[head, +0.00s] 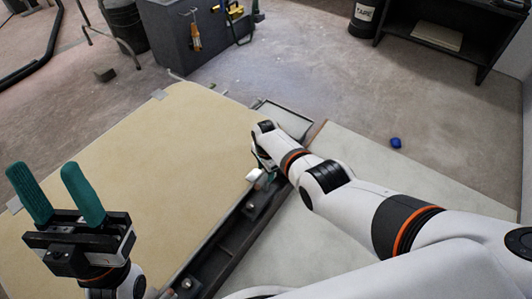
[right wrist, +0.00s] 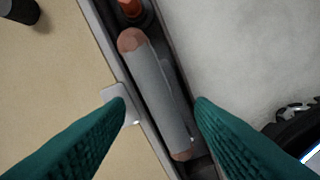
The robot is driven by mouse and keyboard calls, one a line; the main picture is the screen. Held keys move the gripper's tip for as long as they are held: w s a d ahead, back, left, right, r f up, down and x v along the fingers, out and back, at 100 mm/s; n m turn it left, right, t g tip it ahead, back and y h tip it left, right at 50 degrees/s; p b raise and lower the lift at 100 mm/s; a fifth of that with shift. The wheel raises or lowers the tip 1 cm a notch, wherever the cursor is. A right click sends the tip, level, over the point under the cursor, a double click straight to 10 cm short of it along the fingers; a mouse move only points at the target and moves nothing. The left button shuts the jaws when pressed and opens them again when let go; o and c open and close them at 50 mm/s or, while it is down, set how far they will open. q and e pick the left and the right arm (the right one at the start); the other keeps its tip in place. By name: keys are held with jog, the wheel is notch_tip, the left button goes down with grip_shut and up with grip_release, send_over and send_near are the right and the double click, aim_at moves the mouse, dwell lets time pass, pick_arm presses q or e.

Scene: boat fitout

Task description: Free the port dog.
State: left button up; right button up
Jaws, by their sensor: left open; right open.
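A grey rounded bar with copper-brown ends (right wrist: 158,88) lies in a dark channel along the panel's edge in the right wrist view. It may be the port dog, but I cannot tell for sure. My right gripper (right wrist: 160,103) is open, with one green finger on each side of the bar, apart from it in the picture. In the head view my right gripper (head: 262,165) is at the beige panel's (head: 150,130) right edge, and its fingers are mostly hidden. My left gripper (head: 45,168) is open and empty, fingers up, over the panel's near left.
A dark channel (head: 225,245) with bolt-like fittings runs along the panel's right side. An orange-topped part (right wrist: 130,8) sits beyond the bar. A pale tab (right wrist: 118,100) is on the panel edge. A grey cabinet (head: 185,40) stands behind; a blue object (head: 396,143) lies on the floor.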

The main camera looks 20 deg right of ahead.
notch_tip(320, 180, up, 4)
jog(key=shift+f+p, duration=0.1)
jog(key=shift+p, duration=1)
notch_tip(320, 180, up, 3)
jog(key=shift+f+p, duration=0.15)
jog(key=shift+p, duration=0.85)
jog(key=shift+r, duration=0.2)
pick_arm(q)
jog(key=w+f+g+y, duration=0.4)
jog(key=w+f+g, duration=0.6)
jog(key=f+g, duration=0.2)
jog(key=shift+w+d+g+y, duration=0.3)
jog(key=shift+w+d+g, duration=0.1)
jog(key=shift+g, duration=0.2)
jog(key=shift+f, duration=0.1)
pick_arm(e)
jog(key=shift+f, duration=0.1)
